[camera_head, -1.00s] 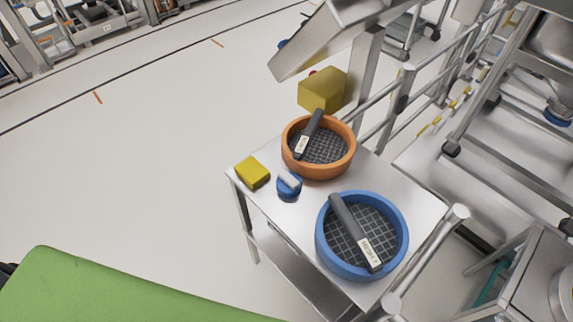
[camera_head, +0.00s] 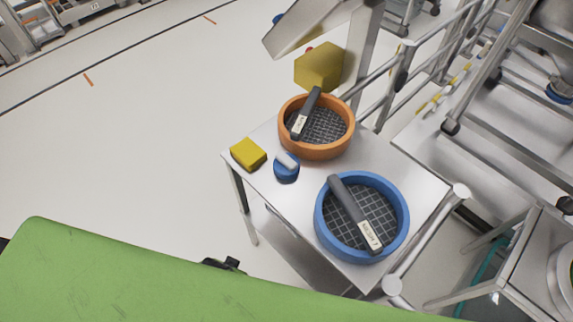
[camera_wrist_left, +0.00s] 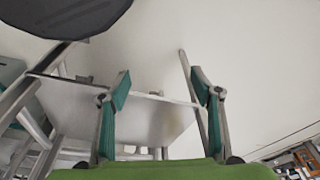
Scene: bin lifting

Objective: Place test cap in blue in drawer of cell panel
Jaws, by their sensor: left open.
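A small blue cap with a pale grey-white top (camera_head: 286,168) sits on the metal table (camera_head: 405,185) in the head view, between a yellow block and a blue round tray. My left gripper (camera_wrist_left: 164,92) shows in the left wrist view, with two teal-padded fingers spread wide and nothing between them. A grey table-like surface lies beyond the fingers there, apart from them. The cap cannot be made out in the wrist view. I cannot identify the cell panel's drawer. My right gripper is not in view.
An orange round tray (camera_head: 317,153) and a blue round tray (camera_head: 361,252), each with a dark handled tool, stand on the table. A yellow block (camera_head: 248,154) is at its left edge. Metal rails (camera_head: 401,72) border the right side. The floor at left is clear.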

